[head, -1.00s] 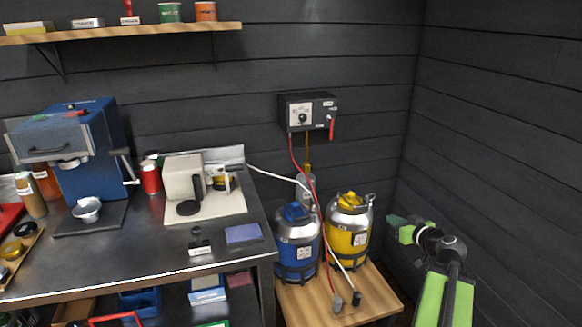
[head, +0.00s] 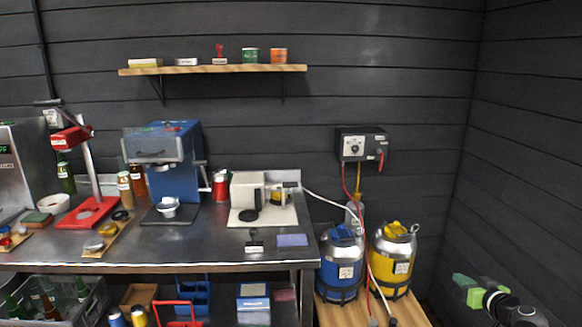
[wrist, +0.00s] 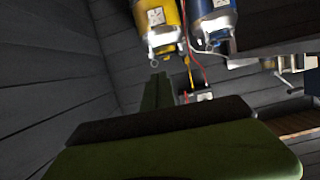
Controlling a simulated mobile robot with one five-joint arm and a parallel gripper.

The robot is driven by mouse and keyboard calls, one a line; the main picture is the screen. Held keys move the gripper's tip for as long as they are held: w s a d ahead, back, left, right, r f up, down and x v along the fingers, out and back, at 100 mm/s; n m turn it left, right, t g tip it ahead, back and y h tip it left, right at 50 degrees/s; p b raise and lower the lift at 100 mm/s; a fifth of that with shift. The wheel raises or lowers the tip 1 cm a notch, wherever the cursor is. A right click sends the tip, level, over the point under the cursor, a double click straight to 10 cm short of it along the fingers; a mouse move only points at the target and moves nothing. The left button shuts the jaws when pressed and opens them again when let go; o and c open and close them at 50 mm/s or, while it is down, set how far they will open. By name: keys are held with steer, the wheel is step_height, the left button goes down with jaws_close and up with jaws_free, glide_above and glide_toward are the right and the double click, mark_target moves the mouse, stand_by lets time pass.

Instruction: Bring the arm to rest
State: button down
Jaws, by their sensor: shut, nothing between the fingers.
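My gripper (head: 464,284) shows at the lower right of the head view, green and black, to the right of the yellow keg. Most of my arm is below the picture's edge. In the wrist view my gripper's green fingers (wrist: 160,82) lie together with nothing between them. The wrist view looks upside down, with the kegs at its top.
A yellow keg (head: 391,265) and a blue keg (head: 341,268) stand on a low wooden stand, under a wall control box (head: 361,145) with hoses. A steel bench (head: 200,238) with a blue machine (head: 170,165) is left. Dark walls meet near my arm.

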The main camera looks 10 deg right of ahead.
steer(key=w+a+f+n+g+y, duration=0.1)
steer(key=w+a+f+g+y, duration=0.15)
steer(key=a, duration=0.45)
steer(key=w+a+f+g+y, duration=0.1)
steer(key=a+f, duration=0.2)
steer(key=a, duration=0.5)
steer(key=w+a+f+n+g+y, duration=0.1)
steer(key=w+a+f+g, duration=0.15)
steer(key=a, duration=0.45)
steer(key=s+a+f+g+h, duration=0.2)
steer(key=s+a+f+g, duration=0.25)
steer(key=a, duration=0.55)
steer(key=s+a+f+g+h, duration=0.1)
steer(key=s+a+f+g, duration=0.35)
steer(key=a, duration=0.55)
step_height(320, 180, up, 17)
steer(key=m+p, duration=0.1)
steer(key=p, duration=1.5)
steer(key=shift+s+d+f+t+h, duration=0.15)
steer(key=shift+s+d+t+h, duration=0.2)
steer(key=shift+h, duration=0.1)
